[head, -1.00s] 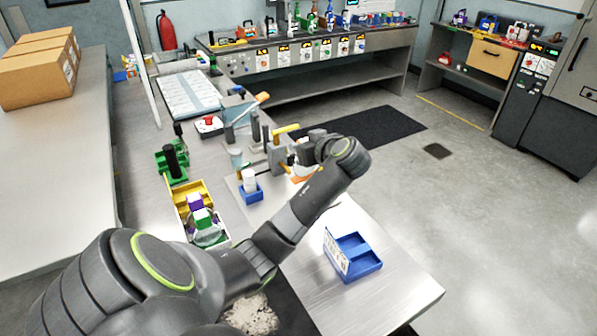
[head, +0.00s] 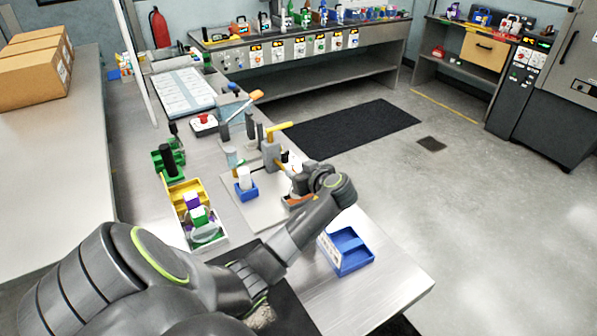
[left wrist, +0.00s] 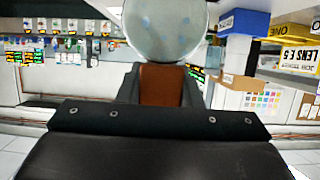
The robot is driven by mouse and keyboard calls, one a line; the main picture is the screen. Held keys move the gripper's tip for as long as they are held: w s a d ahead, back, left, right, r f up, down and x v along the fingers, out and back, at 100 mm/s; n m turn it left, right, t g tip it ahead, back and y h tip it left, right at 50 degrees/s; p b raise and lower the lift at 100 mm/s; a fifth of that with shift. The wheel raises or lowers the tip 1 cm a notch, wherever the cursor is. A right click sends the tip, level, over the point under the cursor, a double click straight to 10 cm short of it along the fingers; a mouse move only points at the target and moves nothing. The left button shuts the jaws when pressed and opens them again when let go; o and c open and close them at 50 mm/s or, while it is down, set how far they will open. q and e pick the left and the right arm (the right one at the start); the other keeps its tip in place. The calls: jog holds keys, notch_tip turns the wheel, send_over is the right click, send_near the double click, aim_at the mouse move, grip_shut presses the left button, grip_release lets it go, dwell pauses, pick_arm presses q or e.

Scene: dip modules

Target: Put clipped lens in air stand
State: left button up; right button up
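The clipped lens (left wrist: 165,28) shows in the left wrist view as a large clear disc standing upright, with a brown-orange clip (left wrist: 161,85) below it. My left gripper (left wrist: 162,92) has a dark finger on each side of the clip and is shut on it. In the head view my left gripper (head: 301,182) is over the right part of the bench, and the lens cannot be made out there. A grey stand with a yellow handle (head: 270,152) stands just behind it. I cannot tell which fixture is the air stand. My right gripper is not in view.
A blue holder with a white cylinder (head: 245,188) stands left of the gripper. A blue tray (head: 350,256) is at the bench's front right. Yellow (head: 183,190) and green (head: 165,162) holders line the left. The bench (head: 370,285) is bare around the tray.

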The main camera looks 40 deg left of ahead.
pick_arm(q)
jog(key=o, duration=0.5)
jog(key=shift+c, duration=0.2)
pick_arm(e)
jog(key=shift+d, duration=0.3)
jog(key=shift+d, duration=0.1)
pick_arm(q)
jog(key=shift+r, duration=0.15)
jog(key=shift+d, duration=0.4)
jog(key=b+v, duration=0.2)
jog(key=v, duration=0.9)
jog(key=shift+b, duration=0.4)
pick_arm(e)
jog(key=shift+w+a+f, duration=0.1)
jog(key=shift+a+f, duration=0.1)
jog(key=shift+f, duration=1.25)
pick_arm(q)
jog(key=shift+s+r, duration=0.1)
